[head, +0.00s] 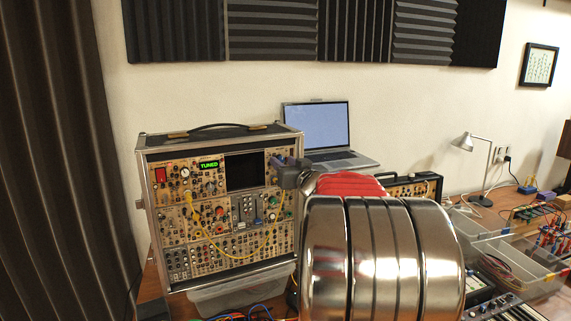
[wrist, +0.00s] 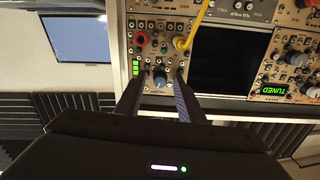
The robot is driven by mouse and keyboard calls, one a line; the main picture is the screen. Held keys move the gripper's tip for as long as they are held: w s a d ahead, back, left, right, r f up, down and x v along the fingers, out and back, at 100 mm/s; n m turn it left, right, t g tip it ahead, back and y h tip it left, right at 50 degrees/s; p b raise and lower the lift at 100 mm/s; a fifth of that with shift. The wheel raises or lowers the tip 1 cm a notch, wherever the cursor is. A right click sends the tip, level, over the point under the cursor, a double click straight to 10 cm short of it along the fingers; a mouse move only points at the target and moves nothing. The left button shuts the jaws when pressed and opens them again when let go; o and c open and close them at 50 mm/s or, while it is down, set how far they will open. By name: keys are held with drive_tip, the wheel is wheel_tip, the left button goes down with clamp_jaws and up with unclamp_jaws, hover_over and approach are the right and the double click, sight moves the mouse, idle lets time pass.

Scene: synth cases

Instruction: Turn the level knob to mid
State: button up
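A modular synth case (head: 142,215) stands upright on the table, its panel full of knobs and cables. My gripper (head: 287,172) is at the upper right of this panel in the head view. In the wrist view my gripper (wrist: 164,72) has its two dark fingers apart, one on each side of a small dark knob (wrist: 160,78). Some gap shows beside the knob, so the fingers look open around it. Its label and pointer are too small to read. The fingers hide part of the panel there.
A yellow cable (wrist: 196,25) runs close to the fingers and hangs across the panel. A dark screen (head: 244,171) and a green "TUNED" display (head: 209,164) are left of my gripper in the head view. An open laptop (head: 318,128) stands behind the case.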

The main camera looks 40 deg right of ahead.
clamp_jaws()
idle(0.4)
drive_tip(key=shift+d+n, duration=0.1)
drive_tip(key=shift+n, duration=1.7)
unclamp_jaws()
